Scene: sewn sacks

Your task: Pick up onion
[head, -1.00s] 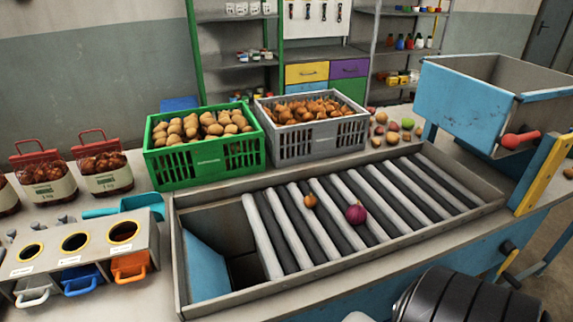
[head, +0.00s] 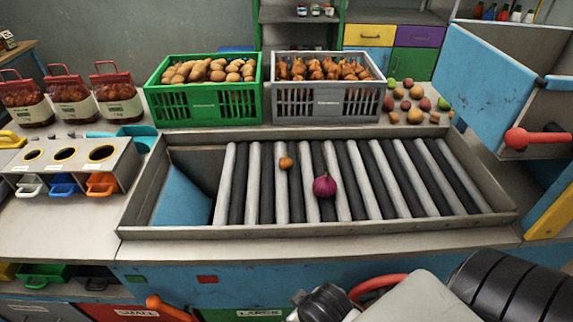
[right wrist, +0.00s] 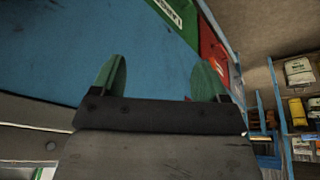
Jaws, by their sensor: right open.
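A small brown onion (head: 286,163) lies on the roller conveyor (head: 259,200), left of its middle. A larger purple-red onion (head: 324,186) lies just right of it and nearer to me; the two are apart. In the right wrist view my right gripper (right wrist: 160,80) is open, with two green fingers and nothing between them. It faces a blue panel (right wrist: 120,50), and no onion shows there. In the head view my right arm is low at the right, below the conveyor's front edge, away from both onions. My left gripper is out of view.
Behind the conveyor stand a green crate (head: 206,104) of potatoes and a grey crate (head: 325,105) of brown onions. Loose produce lies right of them. A blue hopper (head: 487,70) stands at right. A box with round holes (head: 62,166) and bagged produce (head: 72,97) are at left.

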